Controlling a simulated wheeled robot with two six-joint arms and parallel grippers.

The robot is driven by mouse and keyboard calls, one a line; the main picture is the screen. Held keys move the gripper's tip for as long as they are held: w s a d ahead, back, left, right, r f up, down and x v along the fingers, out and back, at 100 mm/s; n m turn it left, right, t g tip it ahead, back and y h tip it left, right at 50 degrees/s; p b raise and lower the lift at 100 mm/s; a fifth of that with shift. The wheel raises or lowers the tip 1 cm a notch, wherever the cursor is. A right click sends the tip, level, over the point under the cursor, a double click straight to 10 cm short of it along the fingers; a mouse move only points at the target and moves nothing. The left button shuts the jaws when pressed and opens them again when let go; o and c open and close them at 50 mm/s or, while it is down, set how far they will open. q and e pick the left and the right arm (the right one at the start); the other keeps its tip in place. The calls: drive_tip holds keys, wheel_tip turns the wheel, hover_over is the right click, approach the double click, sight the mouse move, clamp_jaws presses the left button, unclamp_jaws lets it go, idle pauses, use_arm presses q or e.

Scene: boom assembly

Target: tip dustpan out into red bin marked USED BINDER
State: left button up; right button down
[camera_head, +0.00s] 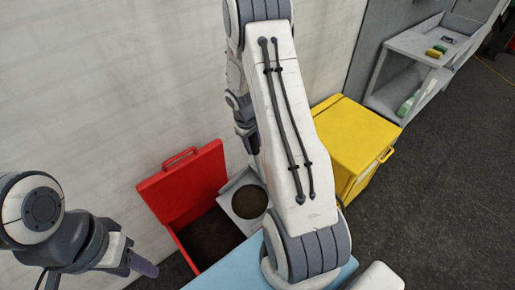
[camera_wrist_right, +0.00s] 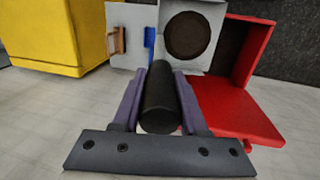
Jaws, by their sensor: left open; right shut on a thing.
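The red bin (camera_head: 208,236) stands open against the wall in the head view, its lid raised and its inside dark. It is also at the right of the right wrist view (camera_wrist_right: 237,105). No label is readable. My right gripper (camera_head: 250,142) points down near the wall, above and right of the bin. In the right wrist view its purple fingers (camera_wrist_right: 158,100) are shut on a black cylindrical handle (camera_wrist_right: 160,98). I cannot make out a dustpan's pan on this handle. My left gripper (camera_head: 146,266) is open and empty at the lower left, in front of the bin.
A light blue surface (camera_head: 225,272) lies in front. A grey shelf (camera_head: 420,45) stands back right; floor beside it is clear.

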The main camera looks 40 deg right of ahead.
drive_tip(key=a+h+b, duration=0.5)
drive_tip(key=a+b, duration=1)
drive_tip(key=a, duration=0.4)
drive_tip(key=shift+s+a+r+h, duration=0.3)
drive_tip(key=shift+a+r+h, duration=0.05)
drive_tip(key=shift+h, duration=0.05)
idle(1.0)
